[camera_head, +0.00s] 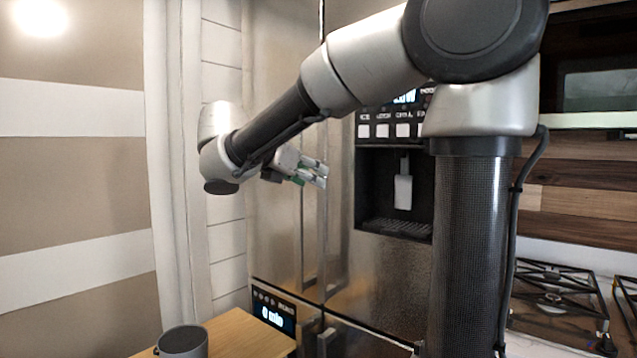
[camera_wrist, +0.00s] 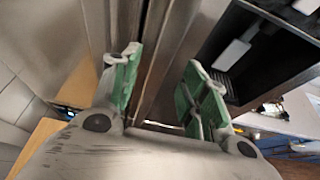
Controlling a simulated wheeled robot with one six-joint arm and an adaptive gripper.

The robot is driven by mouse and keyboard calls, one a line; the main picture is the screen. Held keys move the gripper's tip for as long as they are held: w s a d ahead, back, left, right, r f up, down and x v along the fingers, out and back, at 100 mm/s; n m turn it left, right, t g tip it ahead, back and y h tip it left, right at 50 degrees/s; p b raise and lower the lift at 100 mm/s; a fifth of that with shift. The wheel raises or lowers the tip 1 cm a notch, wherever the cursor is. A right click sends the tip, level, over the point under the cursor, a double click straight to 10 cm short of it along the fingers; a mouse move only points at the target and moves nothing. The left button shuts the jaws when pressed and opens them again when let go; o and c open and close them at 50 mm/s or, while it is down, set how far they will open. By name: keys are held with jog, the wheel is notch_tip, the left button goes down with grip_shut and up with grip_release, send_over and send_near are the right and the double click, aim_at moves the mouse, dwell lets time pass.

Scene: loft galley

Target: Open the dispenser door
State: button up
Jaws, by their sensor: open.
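The dispenser door (camera_head: 375,285) is the right-hand steel fridge door, with a dark dispenser recess (camera_head: 372,185) in it. It looks closed. Its long upright handle (camera_head: 322,235) runs near the seam with the left door (camera_head: 270,225). My gripper (camera_head: 312,174) is in front of the handles at about dispenser height. In the wrist view my gripper (camera_wrist: 162,64) is open, with green-padded fingers either side of an upright steel bar (camera_wrist: 168,65). The bar lies between them in the picture; I cannot tell whether either finger touches it.
A grey mug (camera_head: 183,343) stands on a wooden top (camera_head: 235,338) at lower left, in front of an appliance with a lit display (camera_head: 272,313). A gas hob (camera_head: 556,295) is at the right. A pale panelled wall (camera_head: 224,190) borders the fridge's left side.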

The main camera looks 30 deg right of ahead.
jog(key=x, duration=0.5)
jog(key=shift+d+f, duration=0.1)
jog(key=shift+d, duration=0.15)
grip_shut()
